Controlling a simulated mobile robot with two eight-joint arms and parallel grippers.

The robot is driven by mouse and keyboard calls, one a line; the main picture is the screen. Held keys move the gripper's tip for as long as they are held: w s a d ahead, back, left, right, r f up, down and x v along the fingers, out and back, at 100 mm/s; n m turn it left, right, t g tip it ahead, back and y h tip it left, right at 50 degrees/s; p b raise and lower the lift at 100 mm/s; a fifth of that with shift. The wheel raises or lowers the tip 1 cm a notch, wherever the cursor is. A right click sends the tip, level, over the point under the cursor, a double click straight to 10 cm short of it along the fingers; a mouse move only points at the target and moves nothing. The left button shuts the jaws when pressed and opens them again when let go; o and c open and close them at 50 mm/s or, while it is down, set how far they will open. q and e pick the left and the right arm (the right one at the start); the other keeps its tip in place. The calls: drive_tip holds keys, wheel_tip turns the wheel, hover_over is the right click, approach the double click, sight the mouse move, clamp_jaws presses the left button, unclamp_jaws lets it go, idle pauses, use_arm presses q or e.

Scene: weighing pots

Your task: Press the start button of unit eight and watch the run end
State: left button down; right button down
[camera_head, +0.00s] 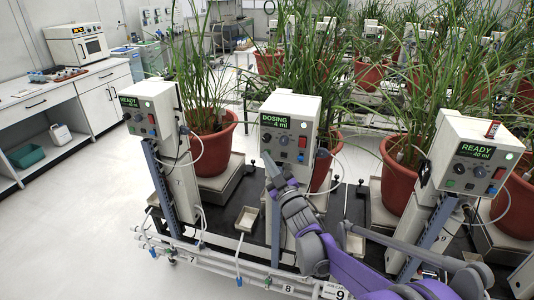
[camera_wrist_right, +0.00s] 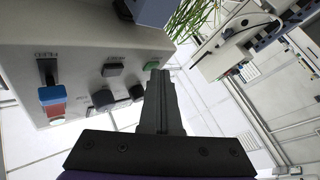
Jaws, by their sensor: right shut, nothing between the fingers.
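Unit eight (camera_head: 292,108) is the middle white dosing box, above rail label 8. Its green display (camera_head: 275,121) reads "DOSING 4 ml". A red switch (camera_head: 302,142) and dark knobs are on its front. My right gripper (camera_head: 267,158) reaches up from the lower right, its tip at the lower left of this panel. In the wrist view the shut, empty fingers (camera_wrist_right: 155,78) end at a green button (camera_wrist_right: 152,65) on the panel's edge. Whether they touch it I cannot tell. My left gripper is out of view.
Unit seven (camera_head: 150,108) at left reads "READY"; unit nine (camera_head: 472,158) at right reads "READY". Red pots (camera_head: 212,143) with tall grass stand behind the units. A hose rail (camera_head: 215,255) runs along the front. The floor at left is open, before a white bench (camera_head: 75,93).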

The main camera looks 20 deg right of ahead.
drive_tip(key=shift+s+a, duration=0.1)
drive_tip(key=shift+s, duration=0.05)
drive_tip(key=shift+s+a, duration=0.35)
drive_tip(key=shift+s, duration=0.15)
drive_tip(key=s+a, duration=0.2)
drive_tip(key=s, duration=0.2)
drive_tip(key=shift+s+a, duration=0.1)
drive_tip(key=shift+a, duration=0.3)
idle(0.5)
drive_tip(key=s+f+m+g+h+p, duration=0.1)
drive_tip(key=s+f+g, duration=0.4)
drive_tip(key=s, duration=0.6)
drive_tip(key=s+f+m+g+h+p, duration=0.1)
drive_tip(key=s+f+m+g, duration=0.3)
drive_tip(key=s, duration=0.7)
drive_tip(key=s+f+m+g+h+p, duration=0.1)
drive_tip(key=s+f+m+g+p, duration=0.1)
drive_tip(key=s+f+g, duration=0.4)
drive_tip(key=s, duration=0.5)
drive_tip(key=shift+s+d+f+g, duration=0.2)
drive_tip(key=shift+d+f+g, duration=0.15)
drive_tip(key=shift+g, duration=0.05)
